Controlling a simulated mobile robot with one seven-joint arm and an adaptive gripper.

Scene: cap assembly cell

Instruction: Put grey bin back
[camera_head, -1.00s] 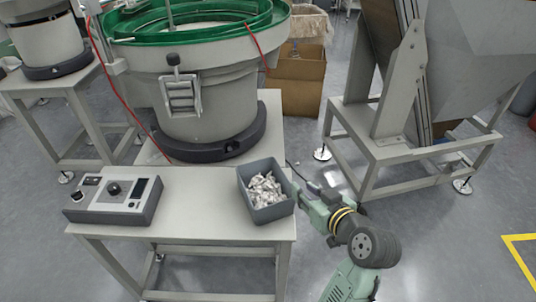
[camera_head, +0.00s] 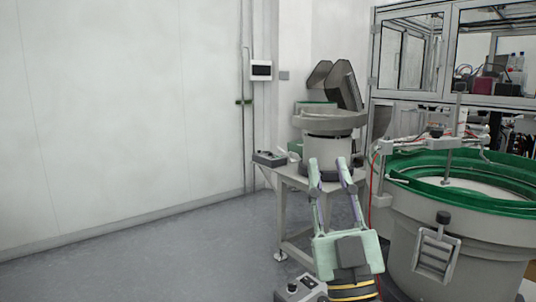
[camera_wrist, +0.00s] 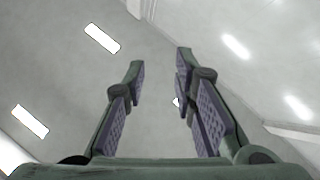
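The grey bin is not in view in either current picture. My gripper (camera_head: 329,172) is raised with its fingers pointing up, in front of a small far table in the head view. In the wrist view its two purple-padded fingers (camera_wrist: 160,62) stand well apart with nothing between them, so it is open and empty. Behind them are pale ceiling-like surfaces with bright lamps.
A large feeder bowl with a green rim (camera_head: 470,200) stands close at the right. A control box (camera_head: 300,288) shows at the bottom edge. A smaller feeder (camera_head: 330,124) sits behind my gripper. The floor (camera_head: 150,265) at the left is clear.

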